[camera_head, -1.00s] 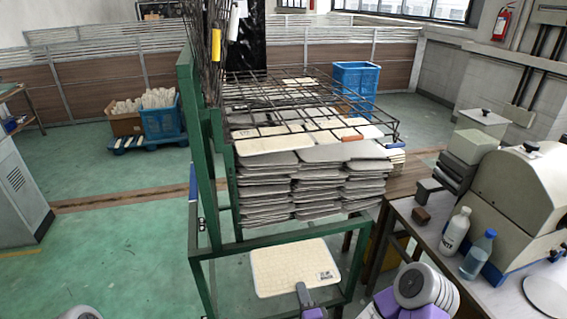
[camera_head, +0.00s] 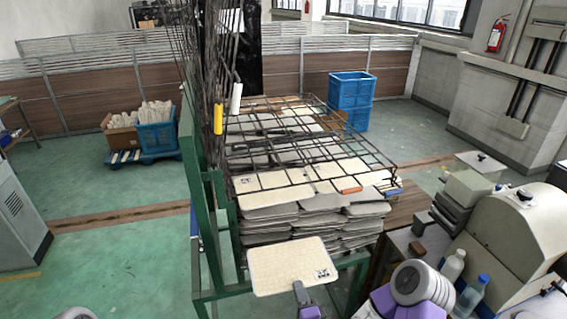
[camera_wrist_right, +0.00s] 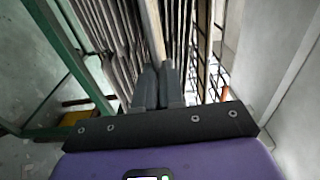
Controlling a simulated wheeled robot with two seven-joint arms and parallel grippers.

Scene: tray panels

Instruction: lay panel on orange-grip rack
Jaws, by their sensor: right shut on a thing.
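My right gripper (camera_head: 300,288) is shut on the near edge of a cream panel (camera_head: 285,264) with a small dark mark in one corner. The panel is held in front of the stacks, below the rack's front edge. In the right wrist view the closed fingers (camera_wrist_right: 158,88) pinch the panel, seen edge-on (camera_wrist_right: 153,30). The orange-grip rack (camera_head: 380,164) is a dark wire grid lowered level, with its orange grip (camera_head: 351,190) at the front edge. Cream panels (camera_head: 273,181) show under its front wires. My left gripper is out of view.
Green posts (camera_head: 213,235) stand left of the stacks (camera_head: 268,225). Raised wire racks with a yellow grip (camera_head: 218,118) and a white grip (camera_head: 236,98) stand upright above. A bench with bottles (camera_head: 453,266) and a machine (camera_head: 510,235) stands at the right.

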